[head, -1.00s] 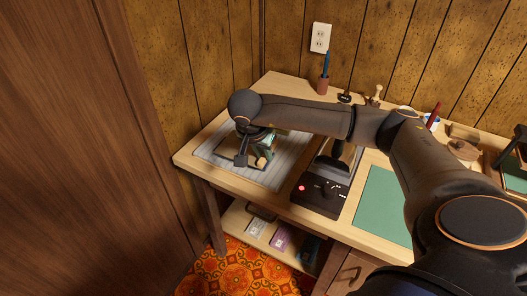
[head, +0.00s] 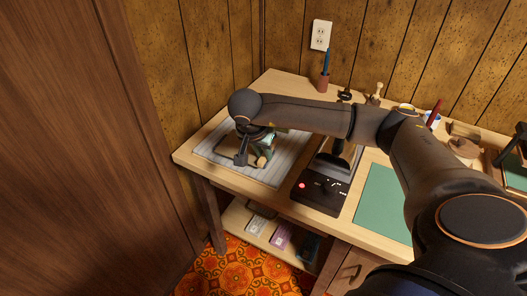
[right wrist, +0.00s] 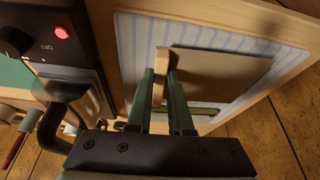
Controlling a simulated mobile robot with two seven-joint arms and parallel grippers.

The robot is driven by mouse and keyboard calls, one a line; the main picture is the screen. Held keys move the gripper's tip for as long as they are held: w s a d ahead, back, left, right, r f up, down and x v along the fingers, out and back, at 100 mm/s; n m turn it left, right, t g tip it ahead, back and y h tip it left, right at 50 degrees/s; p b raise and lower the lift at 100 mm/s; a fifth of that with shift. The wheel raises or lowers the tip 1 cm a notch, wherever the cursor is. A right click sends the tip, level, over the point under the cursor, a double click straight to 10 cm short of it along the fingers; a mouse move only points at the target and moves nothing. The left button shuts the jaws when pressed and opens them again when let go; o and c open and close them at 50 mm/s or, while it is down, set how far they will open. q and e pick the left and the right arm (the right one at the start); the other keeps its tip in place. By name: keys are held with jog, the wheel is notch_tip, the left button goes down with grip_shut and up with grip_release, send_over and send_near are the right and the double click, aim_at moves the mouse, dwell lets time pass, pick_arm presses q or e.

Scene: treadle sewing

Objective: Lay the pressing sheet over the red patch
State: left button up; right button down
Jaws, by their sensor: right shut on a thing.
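My right gripper (right wrist: 160,85) has green fingers and is shut on a pale wooden grip strip (right wrist: 159,72) at the edge of a flat tan sheet, the pressing sheet (right wrist: 220,75). In the head view the right gripper (head: 264,150) is over the striped pad (head: 215,150) at the table's left end, and the arm hides part of it. The sheet lies over or just above the pad; I cannot tell if it touches. The red patch is not visible in either view. My left gripper is not in view.
A black control box (head: 320,190) with a red light and an iron (head: 336,157) stand right of the pad. A green mat (head: 380,205) lies farther right. A pen holder (head: 323,82) stands at the back. The wooden panel at left is close to the table.

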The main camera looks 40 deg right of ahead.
jog(key=shift+f, duration=0.2)
jog(key=c, duration=0.7)
grip_release()
jog(key=shift+c, duration=0.2)
jog(key=p+v, duration=0.1)
jog(key=v, duration=1.1)
jog(key=shift+r, duration=0.35)
